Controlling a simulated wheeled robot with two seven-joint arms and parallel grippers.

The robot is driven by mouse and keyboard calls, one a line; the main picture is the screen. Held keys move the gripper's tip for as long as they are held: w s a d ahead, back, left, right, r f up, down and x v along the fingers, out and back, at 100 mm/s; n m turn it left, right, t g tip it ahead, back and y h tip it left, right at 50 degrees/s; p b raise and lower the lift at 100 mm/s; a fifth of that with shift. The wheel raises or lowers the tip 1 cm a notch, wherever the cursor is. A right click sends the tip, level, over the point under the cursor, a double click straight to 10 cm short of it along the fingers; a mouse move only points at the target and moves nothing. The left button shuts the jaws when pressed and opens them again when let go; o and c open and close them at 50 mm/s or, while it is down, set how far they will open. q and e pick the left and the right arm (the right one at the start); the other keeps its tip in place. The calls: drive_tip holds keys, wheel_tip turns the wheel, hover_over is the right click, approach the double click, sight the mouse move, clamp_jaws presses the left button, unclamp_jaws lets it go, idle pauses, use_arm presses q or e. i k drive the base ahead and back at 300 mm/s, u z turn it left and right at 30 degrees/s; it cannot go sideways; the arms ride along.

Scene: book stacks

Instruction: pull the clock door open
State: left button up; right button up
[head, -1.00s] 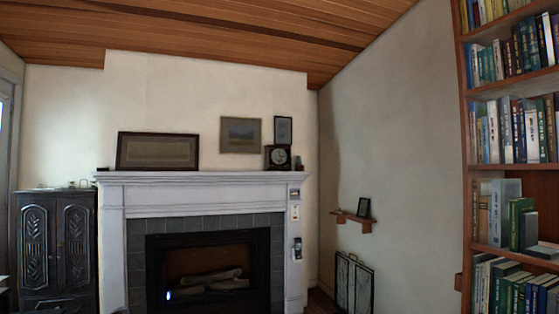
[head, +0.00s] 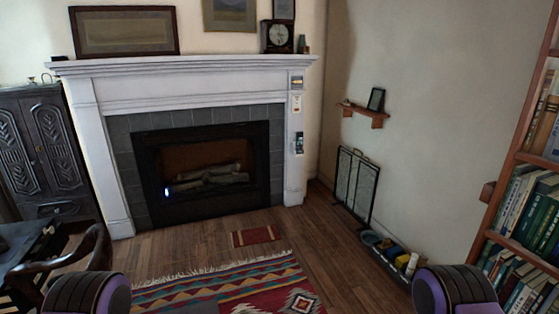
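A small dark mantel clock (head: 278,37) with a round pale dial stands near the right end of the white mantel (head: 190,63), in the upper part of the head view. It is far from me and small, and I cannot tell how its door stands. Parts of my two arms, dark with purple, show at the bottom left and bottom right. Neither gripper is in view.
The fireplace (head: 205,165) is below the mantel. A patterned rug (head: 215,289) lies on the wood floor before it. A chair (head: 75,262) and dark cabinet (head: 45,150) are at left. A fire screen (head: 356,184), low bin (head: 392,255) and bookshelf (head: 520,157) are at right.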

sight(292, 34)
drive_tip(key=z, duration=0.15)
drive_tip(key=i, duration=2.85)
drive_tip(key=z, duration=0.05)
